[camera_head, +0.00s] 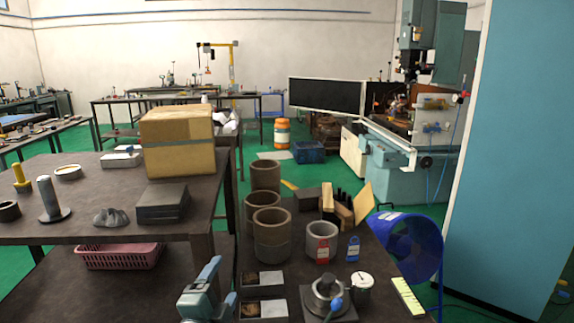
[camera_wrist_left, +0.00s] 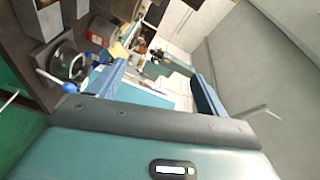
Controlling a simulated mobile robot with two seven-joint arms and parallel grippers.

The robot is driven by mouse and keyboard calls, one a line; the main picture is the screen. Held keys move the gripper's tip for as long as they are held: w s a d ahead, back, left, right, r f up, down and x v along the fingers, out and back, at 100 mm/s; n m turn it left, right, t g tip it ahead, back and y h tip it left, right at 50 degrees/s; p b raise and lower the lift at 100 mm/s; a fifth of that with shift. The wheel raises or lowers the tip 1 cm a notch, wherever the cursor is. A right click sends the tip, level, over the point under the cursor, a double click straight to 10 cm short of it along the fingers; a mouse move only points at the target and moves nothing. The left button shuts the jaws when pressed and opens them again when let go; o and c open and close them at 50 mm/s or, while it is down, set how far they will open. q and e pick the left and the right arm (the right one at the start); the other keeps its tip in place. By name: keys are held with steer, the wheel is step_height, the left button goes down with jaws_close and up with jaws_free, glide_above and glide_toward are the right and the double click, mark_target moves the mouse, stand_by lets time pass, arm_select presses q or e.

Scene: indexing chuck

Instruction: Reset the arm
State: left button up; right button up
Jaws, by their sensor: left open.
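The indexing chuck (camera_head: 327,289) sits on a square base near the front of the dark table, with a dark round centre and a blue ball-ended handle (camera_head: 335,303). In the left wrist view the chuck (camera_wrist_left: 66,62) is at the left, with its blue ball (camera_wrist_left: 70,88) beside the left finger. My left gripper (camera_head: 222,291) is at the bottom of the head view, left of the chuck and apart from it. In the wrist view its blue fingers (camera_wrist_left: 158,80) stand wide apart with nothing gripped. My right gripper is not in view.
Open metal boxes (camera_head: 264,281) lie between my left gripper and the chuck. A lidded white cup (camera_head: 360,286) stands close right of the chuck. Grey cylinders (camera_head: 272,243), a red-tagged cup (camera_head: 321,242) and a blue-tagged item (camera_head: 353,249) stand behind.

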arm_select(q)
steer(key=s+a+f+n+g+y, duration=0.2)
steer(key=s+a+f+n+g, duration=0.1)
steer(key=s+f+n+g, duration=0.25)
steer(key=s+a+f+n+g+y, duration=0.2)
steer(key=s+a+f+n, duration=0.2)
steer(key=s+f, duration=0.3)
steer(key=s+a+f+n+g+h, duration=0.1)
steer(key=s+n+g, duration=0.2)
steer(key=s, duration=0.6)
steer(key=s+f+n+g, duration=0.2)
steer(key=s+g, duration=0.1)
steer(key=s, duration=0.5)
steer(key=w+d+f+t+h, duration=0.1)
steer(key=w+d+f+t, duration=0.1)
steer(key=f, duration=0.3)
steer(key=w+d+f+t+h, duration=0.1)
steer(key=w+d+f+t, duration=0.1)
steer(key=d+f+t, duration=0.1)
steer(key=shift+w+d+f+t+h, duration=0.2)
steer(key=shift+f+t+h, duration=0.25)
steer(key=shift+f, duration=0.5)
steer(key=shift+m, duration=0.25)
